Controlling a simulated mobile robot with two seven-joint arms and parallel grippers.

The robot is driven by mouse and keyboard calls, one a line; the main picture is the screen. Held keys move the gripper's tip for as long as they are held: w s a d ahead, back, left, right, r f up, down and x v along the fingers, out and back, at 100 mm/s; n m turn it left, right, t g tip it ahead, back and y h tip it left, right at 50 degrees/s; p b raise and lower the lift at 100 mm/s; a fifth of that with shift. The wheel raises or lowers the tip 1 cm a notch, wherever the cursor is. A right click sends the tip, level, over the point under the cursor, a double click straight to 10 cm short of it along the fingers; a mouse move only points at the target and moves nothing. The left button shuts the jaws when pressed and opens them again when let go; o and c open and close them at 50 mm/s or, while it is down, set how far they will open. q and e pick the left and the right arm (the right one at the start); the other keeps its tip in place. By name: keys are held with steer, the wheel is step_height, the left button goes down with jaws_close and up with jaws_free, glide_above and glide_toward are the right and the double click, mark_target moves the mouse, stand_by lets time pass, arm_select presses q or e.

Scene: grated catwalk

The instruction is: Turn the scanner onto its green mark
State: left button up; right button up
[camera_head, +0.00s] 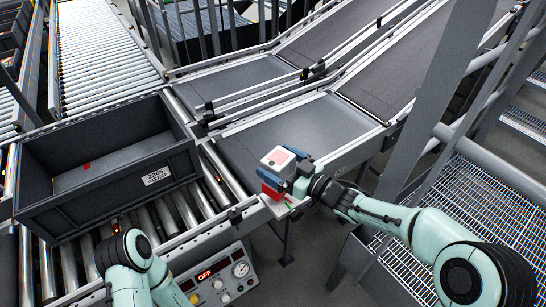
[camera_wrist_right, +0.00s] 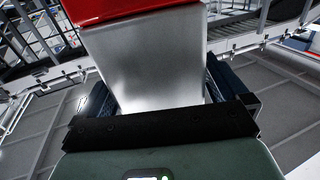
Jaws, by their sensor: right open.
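The scanner (camera_head: 276,158), a pale box with a reddish square on top and a red part below, stands at the near end of the conveyor frame. In the right wrist view the scanner (camera_wrist_right: 150,65) shows a grey-white face and a red band. My right gripper (camera_head: 284,168) is open, with its blue fingers on either side of the scanner. Whether they touch it cannot be told. A small greenish patch (camera_head: 292,201) shows below the gripper; I cannot tell if it is the green mark. My left arm shows at the bottom left, but its gripper is not visible.
A grey crate (camera_head: 52,225) sits on the rollers at left. A control box (camera_head: 218,280) with a red OFF display and a gauge stands at the bottom. A grey belt (camera_head: 310,130) lies behind the scanner. A post (camera_head: 430,95) and railing stand at right.

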steer(key=shift+x, duration=1.05)
arm_select(q)
steer(key=shift+w+r, duration=0.15)
steer(key=shift+r, duration=0.05)
arm_select(e)
steer(key=c, duration=0.8)
steer(key=m+t+h+b, duration=0.1)
steer(key=b, duration=0.2)
steer(key=m+t+h+b, duration=0.1)
steer(key=b, duration=0.2)
steer(key=m+t+h+b, duration=0.1)
steer(key=b, duration=0.2)
steer(key=shift+w+d+f, duration=0.15)
steer(key=shift+d+f, duration=0.05)
steer(key=shift+f, duration=0.1)
steer(key=shift+c, duration=0.2)
steer(key=shift+r+t+h+b, duration=0.15)
steer(key=shift+t+h+b, duration=0.15)
steer(key=shift+b, duration=0.2)
arm_select(q)
steer(key=s+f, duration=0.3)
steer(key=f, duration=0.7)
steer(key=shift+s+f, duration=0.3)
steer(key=shift+f, duration=0.05)
